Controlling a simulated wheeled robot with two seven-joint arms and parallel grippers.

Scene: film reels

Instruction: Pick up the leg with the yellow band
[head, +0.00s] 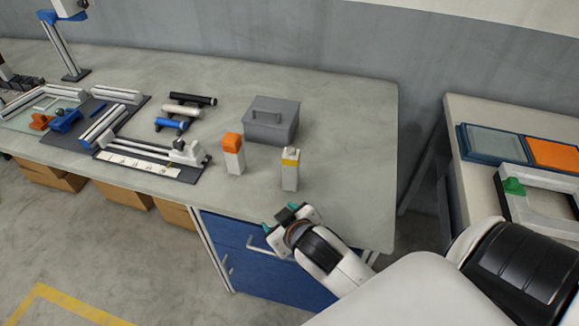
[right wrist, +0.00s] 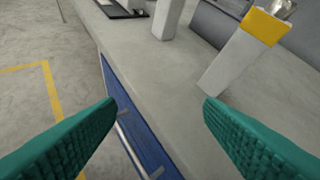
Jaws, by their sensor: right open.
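The leg with the yellow band (head: 290,170) is a white block standing upright on the grey table near its front edge. It also shows in the right wrist view (right wrist: 236,62), at the upper right, with a yellow band near its top and a metal piece above. My right gripper (head: 292,215) is in front of the leg, at the table's front edge, and apart from it. Its green fingers (right wrist: 158,115) are wide open with nothing between them. A similar white leg with an orange top (head: 233,155) stands to the left. My left gripper is not in view.
A grey lidded box (head: 271,121) stands behind the legs. Black, white and blue cylinders (head: 183,111) lie left of it, and a dark tray with rails (head: 150,160) lies further left. A side table (head: 470,190) stands right, across a gap. The table right of the leg is clear.

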